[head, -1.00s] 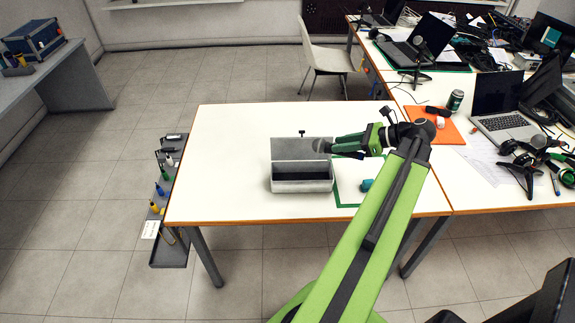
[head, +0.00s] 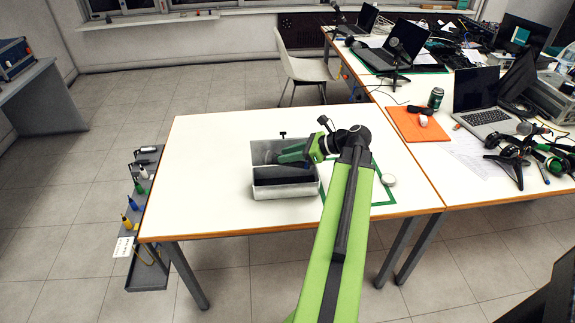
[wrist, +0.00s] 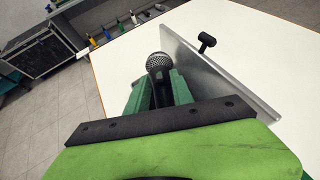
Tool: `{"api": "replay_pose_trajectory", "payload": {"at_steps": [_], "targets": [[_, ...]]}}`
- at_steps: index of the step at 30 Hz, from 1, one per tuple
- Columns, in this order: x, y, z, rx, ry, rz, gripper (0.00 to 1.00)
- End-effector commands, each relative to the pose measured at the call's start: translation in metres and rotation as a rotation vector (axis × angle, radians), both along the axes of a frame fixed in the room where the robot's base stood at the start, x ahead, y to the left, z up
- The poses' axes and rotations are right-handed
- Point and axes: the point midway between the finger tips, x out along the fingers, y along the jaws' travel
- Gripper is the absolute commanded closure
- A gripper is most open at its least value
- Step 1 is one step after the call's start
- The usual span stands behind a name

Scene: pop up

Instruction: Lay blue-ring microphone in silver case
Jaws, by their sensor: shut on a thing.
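The silver case (head: 285,190) stands open on the white table in the head view, its lid (head: 264,147) raised at the back and its inside dark. My gripper (head: 284,156) is shut on a microphone (head: 269,157) and holds it above the case, in front of the lid. In the wrist view the microphone's grey mesh head (wrist: 158,62) sticks out past the green fingers of my gripper (wrist: 159,88). The lid's inner face (wrist: 215,80) is close to its right.
A small black thing (head: 283,134) shows behind the lid. A grey rack (head: 150,245) with several coloured items hangs at the table's left edge. A white round thing (head: 388,180) lies right of my arm. The table (head: 205,165) is clear left of the case.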

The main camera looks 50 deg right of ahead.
Motion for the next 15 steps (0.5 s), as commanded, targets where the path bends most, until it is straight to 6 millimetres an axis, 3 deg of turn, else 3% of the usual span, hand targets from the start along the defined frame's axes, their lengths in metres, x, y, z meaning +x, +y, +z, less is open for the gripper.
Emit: {"api": "replay_pose_trajectory", "payload": {"at_steps": [1, 3, 15], "targets": [[0.000, 0.000, -0.019, 0.000, -0.001, 0.000, 1.00], [0.000, 0.000, -0.029, 0.000, -0.001, 0.000, 1.00], [0.000, 0.000, -0.031, 0.000, -0.001, 0.001, 1.00]]}}
